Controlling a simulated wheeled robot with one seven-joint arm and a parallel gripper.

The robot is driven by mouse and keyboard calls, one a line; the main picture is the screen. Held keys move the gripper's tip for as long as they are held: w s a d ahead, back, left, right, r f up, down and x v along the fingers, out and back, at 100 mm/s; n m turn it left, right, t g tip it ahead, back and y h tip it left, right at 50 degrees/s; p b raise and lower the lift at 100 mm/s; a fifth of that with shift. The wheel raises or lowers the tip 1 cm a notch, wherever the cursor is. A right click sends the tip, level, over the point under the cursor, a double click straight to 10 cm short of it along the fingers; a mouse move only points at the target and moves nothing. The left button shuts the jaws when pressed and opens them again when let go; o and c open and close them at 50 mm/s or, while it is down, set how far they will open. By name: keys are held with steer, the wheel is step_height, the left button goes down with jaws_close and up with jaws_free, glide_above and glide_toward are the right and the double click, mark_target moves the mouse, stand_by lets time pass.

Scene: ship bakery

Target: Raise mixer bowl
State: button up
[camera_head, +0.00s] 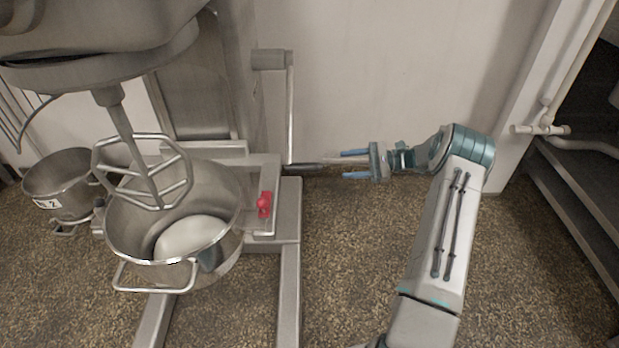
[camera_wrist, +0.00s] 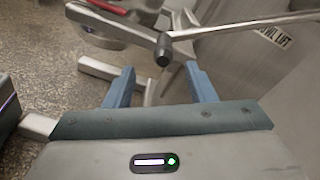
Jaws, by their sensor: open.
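The steel mixer bowl (camera_head: 226,263) holds pale dough (camera_head: 190,237) and sits in the mixer's frame at left. The wire beater (camera_head: 150,170) hangs over it, its lower end inside the rim. In the wrist view a bar (camera_wrist: 240,25) and a dark round end (camera_wrist: 163,50) show just beyond the fingers, beside a "BOWL LIFT" label (camera_wrist: 275,37). My gripper (camera_head: 348,164) is open at the lever's lower end; its fingers (camera_wrist: 160,82) also show in the wrist view. I cannot tell whether they touch.
A red clamp (camera_head: 264,204) is on the mixer frame (camera_head: 289,215). A second bowl (camera_head: 62,180) stands at far left. A white wall (camera_head: 400,70) is behind my gripper. Pipes (camera_head: 545,125) and dark shelves (camera_head: 585,175) are at right. Speckled floor (camera_head: 345,260) is clear in the middle.

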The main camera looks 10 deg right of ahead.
mark_target(309, 168)
steer(key=shift+m+t+y, duration=0.3)
steer(key=shift+t, duration=0.1)
steer(key=b+x, duration=0.1)
steer(key=x, duration=0.3)
steer(key=f+b+x, duration=0.1)
steer(key=x, duration=0.3)
steer(key=f+x, duration=0.1)
steer(key=x, duration=0.3)
steer(key=shift+w+a+b, duration=0.15)
steer(key=shift+w+b, duration=0.25)
jaws_close()
